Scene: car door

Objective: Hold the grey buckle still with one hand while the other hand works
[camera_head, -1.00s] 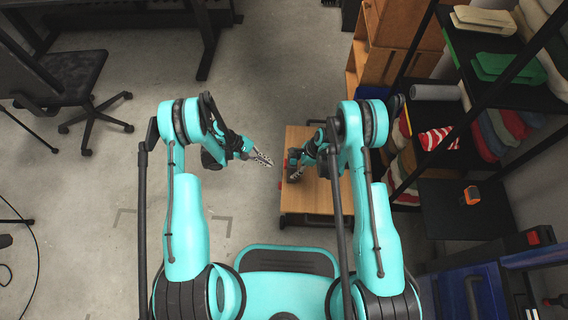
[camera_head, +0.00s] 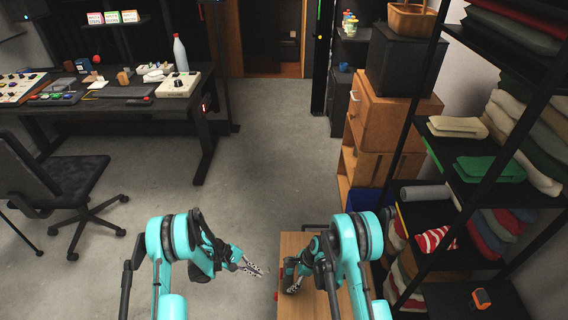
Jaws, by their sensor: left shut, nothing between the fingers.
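My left gripper (camera_head: 251,267) is shut and empty, held over the floor just left of the wooden table (camera_head: 318,297). My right gripper (camera_head: 291,281) is over the table's left part, pointing down. I cannot tell whether its fingers are open or hold anything. A small red thing (camera_head: 277,296) shows at the table's left edge. I cannot make out a grey buckle or a car door in this view. The two grippers are apart.
A dark shelf rack with folded cloths (camera_head: 490,169) stands close on the right. Wooden cabinets (camera_head: 384,117) stand behind the table. A black chair (camera_head: 60,185) and a cluttered desk (camera_head: 115,103) are at the left. The grey floor (camera_head: 255,160) in the middle is clear.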

